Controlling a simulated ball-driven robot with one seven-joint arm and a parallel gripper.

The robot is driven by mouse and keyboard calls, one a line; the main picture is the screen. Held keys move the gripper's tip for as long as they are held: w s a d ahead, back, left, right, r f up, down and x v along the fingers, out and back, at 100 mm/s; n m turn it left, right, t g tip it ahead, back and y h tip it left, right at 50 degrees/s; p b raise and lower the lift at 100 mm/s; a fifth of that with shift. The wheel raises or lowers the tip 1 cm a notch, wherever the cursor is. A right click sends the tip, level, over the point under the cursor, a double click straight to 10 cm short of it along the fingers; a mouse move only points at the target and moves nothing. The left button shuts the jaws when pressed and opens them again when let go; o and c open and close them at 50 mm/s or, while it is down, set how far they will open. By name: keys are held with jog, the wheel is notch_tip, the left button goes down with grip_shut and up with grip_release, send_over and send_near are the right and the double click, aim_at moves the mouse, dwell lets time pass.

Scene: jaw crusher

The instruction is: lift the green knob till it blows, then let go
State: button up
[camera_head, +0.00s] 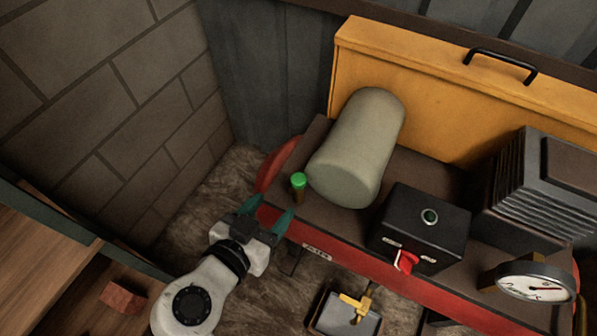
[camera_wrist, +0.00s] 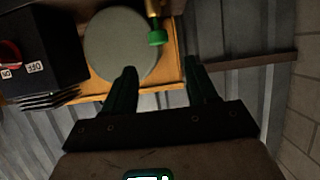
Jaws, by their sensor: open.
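The green knob (camera_head: 298,180) sits on top of a small brass valve at the left end of the red-edged bench, beside a grey-green tank (camera_head: 358,150). My gripper (camera_head: 265,213) is open and empty, a little to the left of and nearer than the knob, with a gap between. In the wrist view the knob (camera_wrist: 157,37) and its brass stem (camera_wrist: 153,8) show beyond the tips of my gripper (camera_wrist: 160,72), roughly in line with the space between the fingers. Nothing is between the fingers.
A black box with a red switch (camera_head: 405,261) stands right of the tank; a round gauge (camera_head: 536,288) is farther right. A yellow panel (camera_head: 450,95) rises behind. A tray (camera_head: 345,315) with a brass tap (camera_head: 357,303) is below. A brick wall (camera_head: 110,100) stands at left.

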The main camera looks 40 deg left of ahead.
aim_at(296, 182)
jog(key=x, duration=1)
jog(key=shift+w+f, duration=0.1)
jog(key=shift+w, duration=0.1)
jog(key=shift+d, duration=0.1)
jog(key=shift+c, duration=0.3)
grip_shut()
